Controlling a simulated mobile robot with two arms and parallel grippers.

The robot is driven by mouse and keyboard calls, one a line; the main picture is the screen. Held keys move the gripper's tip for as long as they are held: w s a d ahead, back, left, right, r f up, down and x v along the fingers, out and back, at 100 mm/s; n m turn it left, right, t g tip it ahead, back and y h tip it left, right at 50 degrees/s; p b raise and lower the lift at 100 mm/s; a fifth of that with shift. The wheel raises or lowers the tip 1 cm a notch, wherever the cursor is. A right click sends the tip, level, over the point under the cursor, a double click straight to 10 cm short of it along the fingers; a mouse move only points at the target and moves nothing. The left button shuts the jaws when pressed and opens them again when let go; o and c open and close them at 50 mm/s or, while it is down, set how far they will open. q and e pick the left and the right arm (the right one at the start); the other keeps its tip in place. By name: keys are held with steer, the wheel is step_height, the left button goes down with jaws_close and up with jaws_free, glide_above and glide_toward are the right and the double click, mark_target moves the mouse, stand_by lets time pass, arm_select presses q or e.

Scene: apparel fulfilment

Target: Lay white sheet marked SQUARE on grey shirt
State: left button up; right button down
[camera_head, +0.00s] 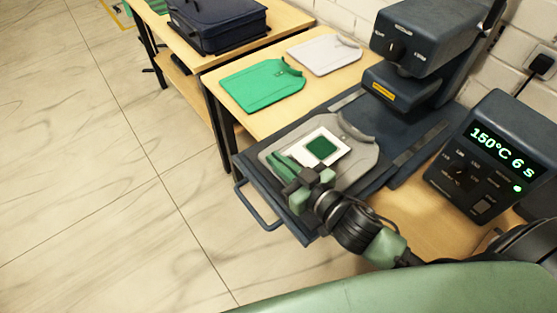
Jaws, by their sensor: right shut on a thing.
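The grey shirt (359,166) lies on the pulled-out lower plate of the dark heat press. The white sheet (336,161), with a dark green square printed on it, is over the middle of the shirt. My right gripper (287,167) is shut on the sheet at its near left edge, with green fingers. The gripper covers part of the sheet and of the shirt's near side. I cannot tell whether the whole sheet touches the shirt. My left gripper is not in view.
The press head (418,40) stands at the back right. A control box (490,150) reads 150°C 6 s. A green shirt (262,85) and a pale shirt (325,53) lie on the table behind. A dark blue bag (217,24) sits further back. Open floor is at left.

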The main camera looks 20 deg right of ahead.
steer(key=shift+f, duration=0.1)
steer(key=shift+f+b, duration=0.3)
steer(key=shift+f, duration=0.2)
steer(key=c, duration=1.6)
jaws_free()
steer(key=shift+s+f, duration=0.15)
steer(key=shift+f, duration=0.05)
steer(key=shift+r, duration=0.2)
steer(key=shift+r+p, duration=0.4)
steer(key=shift+r, duration=0.1)
steer(key=b+v, duration=0.2)
steer(key=v, duration=0.8)
steer(key=shift+s+d, duration=0.2)
steer(key=shift+s, duration=0.15)
steer(key=shift+s+d+r, duration=0.2)
steer(key=shift+s, duration=0.2)
